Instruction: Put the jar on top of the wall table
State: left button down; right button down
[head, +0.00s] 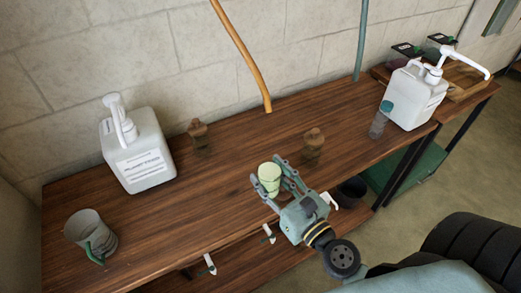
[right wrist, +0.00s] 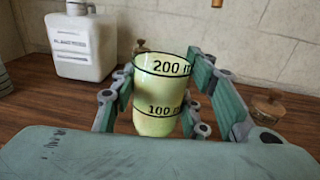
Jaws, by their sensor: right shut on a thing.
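A pale green, open-topped jar (head: 269,176) with 100 and 200 marks is between the fingers of my right gripper (head: 269,183). In the right wrist view the jar (right wrist: 160,95) stands upright, with a finger on each side, and the gripper is shut on it. In the head view it appears over the front middle of the brown wooden wall table (head: 230,165). I cannot tell whether its base touches the tabletop. My left gripper is not in view.
A white pump bucket (head: 140,155) and a grey mug (head: 90,235) stand left. Two small brown stoppered bottles (head: 199,135) (head: 313,145) stand behind the gripper. Right are a clear bottle (head: 379,122) and another pump bucket (head: 413,97). The front middle tabletop is bare.

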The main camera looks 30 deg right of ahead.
jog(key=shift+w+r, duration=0.15)
jog(key=shift+w, duration=0.05)
jog(key=shift+w+a+f+b, duration=0.3)
jog(key=shift+w+a+f, duration=0.9)
jog(key=shift+w+f, duration=0.45)
jog(key=shift+w+a+f+b, duration=0.35)
jog(key=shift+w+a+f, duration=0.9)
jog(key=shift+f, duration=0.75)
jog(key=shift+w+a+f+b, duration=0.3)
jog(key=shift+w+a+f, duration=0.85)
jog(key=shift+w+f, duration=0.55)
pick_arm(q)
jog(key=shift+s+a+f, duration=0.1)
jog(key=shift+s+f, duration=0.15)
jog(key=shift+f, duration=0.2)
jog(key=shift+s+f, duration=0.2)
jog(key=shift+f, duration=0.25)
pick_arm(e)
jog(key=shift+s, duration=0.15)
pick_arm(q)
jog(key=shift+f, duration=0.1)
pick_arm(e)
jog(key=shift+f, duration=0.15)
jog(key=c, duration=1.5)
grip_release()
jog(key=shift+s+f, duration=0.1)
jog(key=shift+f, duration=0.1)
jog(key=o, duration=0.5)
